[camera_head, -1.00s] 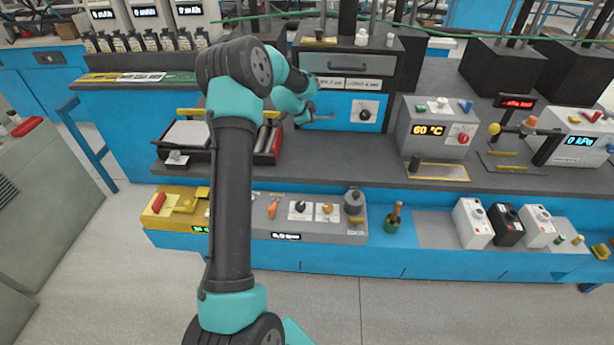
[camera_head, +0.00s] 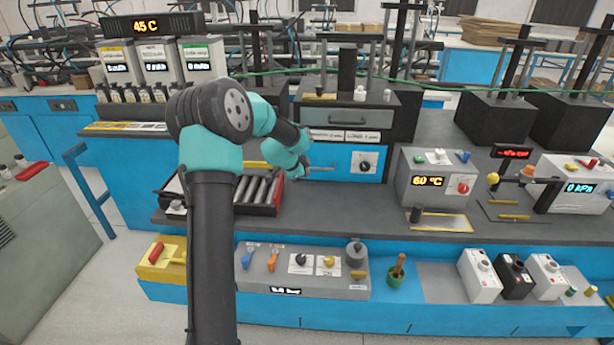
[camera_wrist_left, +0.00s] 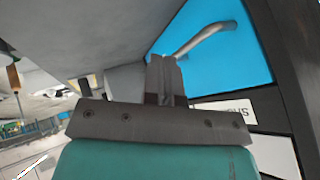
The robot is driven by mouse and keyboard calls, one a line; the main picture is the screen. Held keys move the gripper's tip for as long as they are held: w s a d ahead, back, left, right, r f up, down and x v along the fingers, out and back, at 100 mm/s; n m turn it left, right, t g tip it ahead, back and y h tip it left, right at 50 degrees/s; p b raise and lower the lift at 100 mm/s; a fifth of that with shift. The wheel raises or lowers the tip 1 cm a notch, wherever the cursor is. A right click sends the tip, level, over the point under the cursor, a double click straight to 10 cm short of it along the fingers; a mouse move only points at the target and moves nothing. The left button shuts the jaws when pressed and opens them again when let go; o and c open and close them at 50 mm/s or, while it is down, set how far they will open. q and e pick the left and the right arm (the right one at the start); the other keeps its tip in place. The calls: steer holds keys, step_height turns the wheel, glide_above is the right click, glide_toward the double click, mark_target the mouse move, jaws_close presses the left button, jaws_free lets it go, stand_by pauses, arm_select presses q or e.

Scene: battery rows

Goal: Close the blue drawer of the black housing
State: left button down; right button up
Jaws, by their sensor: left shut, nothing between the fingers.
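The black housing (camera_head: 396,113) stands on the bench at the centre of the head view. Its blue drawer (camera_head: 342,158) has a bar handle (camera_head: 327,168) and a white dial panel. In the head view the drawer front looks nearly in line with the housing; any small gap cannot be judged. My left gripper (camera_head: 306,167) is at the drawer's left end, beside the handle. In the left wrist view its fingers (camera_wrist_left: 165,68) are shut and empty, close to the blue front (camera_wrist_left: 243,60) and the metal handle (camera_wrist_left: 205,35). Whether they touch is unclear. My right gripper is not in view.
A grey drawer (camera_head: 345,115) sits above the blue one. A tray of metal cylinders (camera_head: 262,190) lies left of the housing, partly behind my left arm. A grey 60 °C box (camera_head: 420,185) stands to the right. Dark bench top is clear in front.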

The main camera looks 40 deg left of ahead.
arm_select(q)
steer(key=v, duration=0.5)
stand_by(0.4)
